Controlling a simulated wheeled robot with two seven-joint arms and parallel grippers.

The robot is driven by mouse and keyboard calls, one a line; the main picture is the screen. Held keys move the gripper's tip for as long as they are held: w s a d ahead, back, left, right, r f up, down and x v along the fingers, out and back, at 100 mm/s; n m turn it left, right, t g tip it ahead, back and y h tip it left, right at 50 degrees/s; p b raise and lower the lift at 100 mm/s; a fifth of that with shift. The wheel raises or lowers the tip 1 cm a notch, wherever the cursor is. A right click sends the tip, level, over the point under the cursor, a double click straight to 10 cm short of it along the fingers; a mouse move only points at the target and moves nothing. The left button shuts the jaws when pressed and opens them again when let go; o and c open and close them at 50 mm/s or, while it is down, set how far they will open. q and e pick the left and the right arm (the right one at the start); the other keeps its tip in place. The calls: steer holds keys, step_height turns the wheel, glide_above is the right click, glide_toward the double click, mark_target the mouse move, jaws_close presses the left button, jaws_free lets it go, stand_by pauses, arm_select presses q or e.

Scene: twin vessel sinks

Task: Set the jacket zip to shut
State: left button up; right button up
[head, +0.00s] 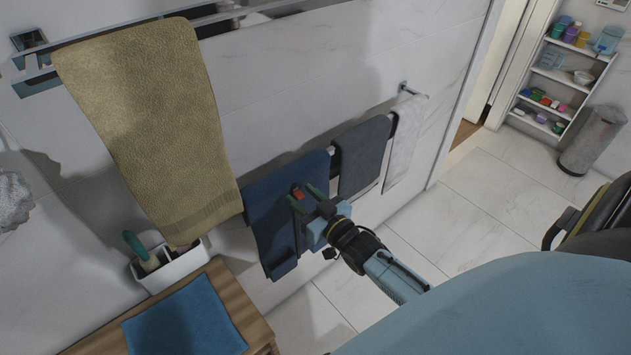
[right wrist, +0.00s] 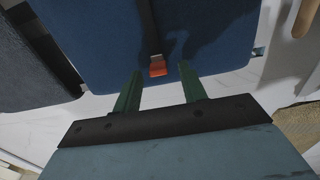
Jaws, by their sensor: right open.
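The dark blue jacket (head: 265,205) hangs flat on the wall among the towels; it fills the upper middle of the right wrist view (right wrist: 95,45). A dark zip strip (right wrist: 150,25) runs down it to a red-orange pull tab (right wrist: 158,66), which also shows in the head view (head: 297,193). My right gripper (head: 307,196) is open, its green fingertips on either side of the tab in the right wrist view (right wrist: 160,69). Whether the fingers touch the tab I cannot tell. My left gripper is not in view.
A grey towel (head: 364,157) and a pale towel (head: 404,140) hang right of the jacket. A tan towel (head: 150,120) hangs at left, above a white caddy (head: 170,268) and a wooden top (head: 255,330) with a blue cloth (head: 187,320).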

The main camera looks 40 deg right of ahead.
steer(key=s+d, duration=0.1)
steer(key=s, duration=1.2)
steer(key=s+a+f+g+b, duration=0.1)
steer(key=s+f+g, duration=0.3)
steer(key=f, duration=0.9)
steer(key=s+a+f+g, duration=0.1)
steer(key=s+f+g, duration=0.35)
steer(key=f, duration=0.75)
steer(key=s+a+f+g, duration=0.1)
steer(key=s+f+g, duration=0.3)
steer(key=s+f, duration=0.4)
steer(key=s+a+f+n+g+h+b, duration=0.1)
steer(key=s+f+g, duration=0.3)
steer(key=s+f, duration=0.4)
steer(key=s+a, duration=0.1)
steer(key=s, duration=0.5)
steer(key=shift+s+f+n, duration=0.3)
steer(key=shift+s, duration=0.05)
